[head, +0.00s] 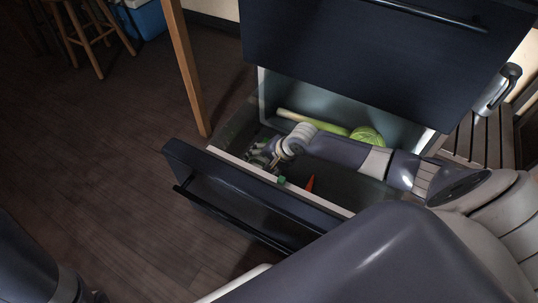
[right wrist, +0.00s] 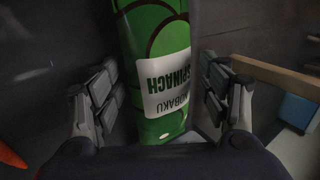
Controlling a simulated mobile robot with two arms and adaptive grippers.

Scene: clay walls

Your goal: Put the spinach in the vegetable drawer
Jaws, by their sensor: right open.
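The vegetable drawer (head: 255,205) is pulled out below a dark upper front. My right arm reaches into it from the right. My right gripper (head: 262,152) is low inside the drawer, open, with its fingers apart. In the right wrist view, the spinach (right wrist: 160,70) is a green pack with a white label reading SPINACH, upside down in the picture. It stands between the two open fingers of the right gripper (right wrist: 163,100), with visible gaps on both sides. In the head view the spinach is mostly hidden by the gripper. My left gripper is out of view.
A long pale green vegetable (head: 310,121) and a round green one (head: 367,136) lie at the drawer's back. The upper front (head: 370,55) overhangs the drawer's back. A wooden post (head: 187,70) stands left; floor there is clear.

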